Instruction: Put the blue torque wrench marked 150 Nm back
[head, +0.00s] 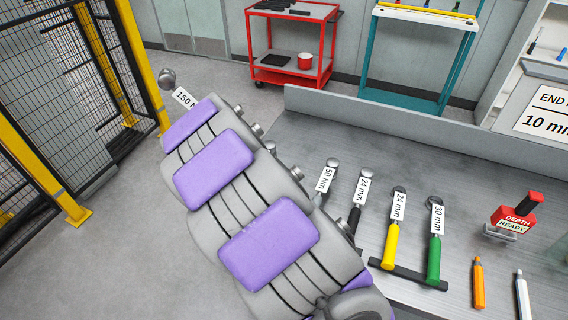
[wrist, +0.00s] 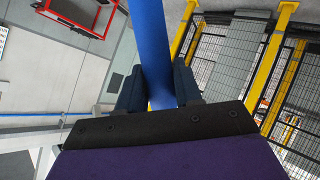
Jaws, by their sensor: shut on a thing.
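The blue torque wrench shows in the wrist view as a blue shaft (wrist: 151,40) between the two dark jaws of my gripper (wrist: 160,88), which is shut on it. In the head view its grey head (head: 167,78) and white tag (head: 185,97) reading "150 N", partly cut off, stick out beyond my arm, over the floor left of the bench. My gripper is hidden behind my arm there. On the bench a black holder bar (head: 430,281) lies by a yellow-handled wrench (head: 391,246) tagged 24 mm and a green-handled one (head: 434,246) tagged 30 mm.
A black-handled wrench (head: 354,218) tagged 24 mm and a wrench with a "50 Nm" tag (head: 326,178), partly hidden by my arm, lie further left. Yellow-framed fencing (head: 72,90) is left.

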